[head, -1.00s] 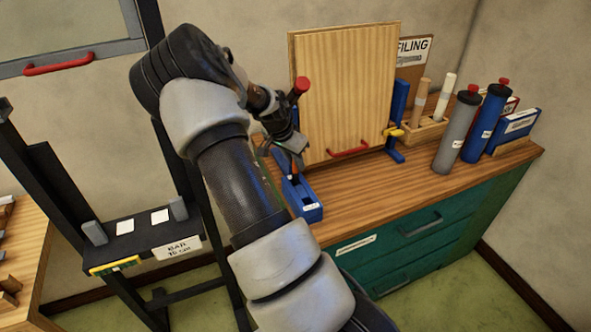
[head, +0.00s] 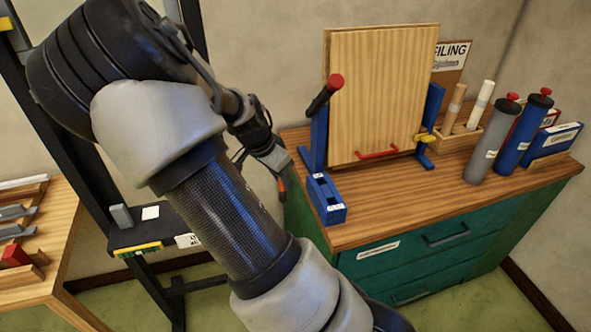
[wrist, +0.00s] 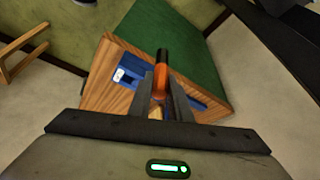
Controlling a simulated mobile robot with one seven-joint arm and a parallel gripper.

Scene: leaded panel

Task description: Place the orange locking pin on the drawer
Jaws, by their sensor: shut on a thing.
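My gripper (wrist: 160,100) is shut on the orange locking pin (wrist: 161,80), which has a black end and sticks out past the fingertips in the wrist view. In the head view the pin (head: 281,184) is a small orange spot below my gripper (head: 277,167), just left of the cabinet's edge. The green cabinet has a wooden top (head: 400,205) and a drawer front (head: 440,240) with a dark handle and a white label. The drawer looks shut. The wrist view shows the wooden top (wrist: 100,97) beyond the pin.
A blue slotted holder (head: 327,203) stands on the top's near left corner. Behind it a wooden panel (head: 380,90) stands in blue supports, with a red-ended black handle (head: 325,93). Bottles (head: 490,145) stand at the right. The front strip of the top is mostly clear.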

